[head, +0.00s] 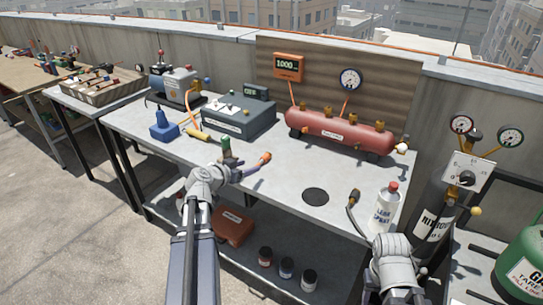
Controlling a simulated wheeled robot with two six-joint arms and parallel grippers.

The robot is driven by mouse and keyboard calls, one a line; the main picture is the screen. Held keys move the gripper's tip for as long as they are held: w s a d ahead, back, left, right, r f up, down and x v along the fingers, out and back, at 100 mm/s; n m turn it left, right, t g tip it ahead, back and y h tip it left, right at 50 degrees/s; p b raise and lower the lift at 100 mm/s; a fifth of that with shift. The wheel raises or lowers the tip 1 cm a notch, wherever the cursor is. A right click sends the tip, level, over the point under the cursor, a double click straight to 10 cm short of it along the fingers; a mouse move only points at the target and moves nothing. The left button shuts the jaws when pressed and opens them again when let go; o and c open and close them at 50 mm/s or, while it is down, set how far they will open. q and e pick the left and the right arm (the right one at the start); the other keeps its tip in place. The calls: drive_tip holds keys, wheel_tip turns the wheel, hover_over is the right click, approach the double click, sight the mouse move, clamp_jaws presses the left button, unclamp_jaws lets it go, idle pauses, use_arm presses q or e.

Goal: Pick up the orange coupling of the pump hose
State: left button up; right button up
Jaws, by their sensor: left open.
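The pump (180,85), grey with a blue part, stands at the back left of the bench. An orange hose (191,112) comes down from it; my gripper and nearby items hide how it continues.

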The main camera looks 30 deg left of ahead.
sight(259, 163)
use_arm(q)
drive_tip(key=shift+w+a, duration=0.25)
drive_tip(key=shift+w, duration=0.05)
drive_tip(key=shift+f+b+x, duration=0.1)
drive_tip(key=shift+b+x, duration=0.8)
drive_tip(key=shift+x, duration=1.05)
drive_tip(key=shift+f+b+x, duration=0.15)
drive_tip(key=shift+b+x, duration=0.75)
drive_tip(key=shift+x, duration=1.05)
drive_tip(key=shift+s+d+r, duration=0.1)
drive_tip(key=shift+s, duration=0.05)
use_arm(e)
drive_tip(key=f, duration=0.3)
drive_tip(key=shift+w+f, duration=0.25)
use_arm(q)
clamp_jaws()
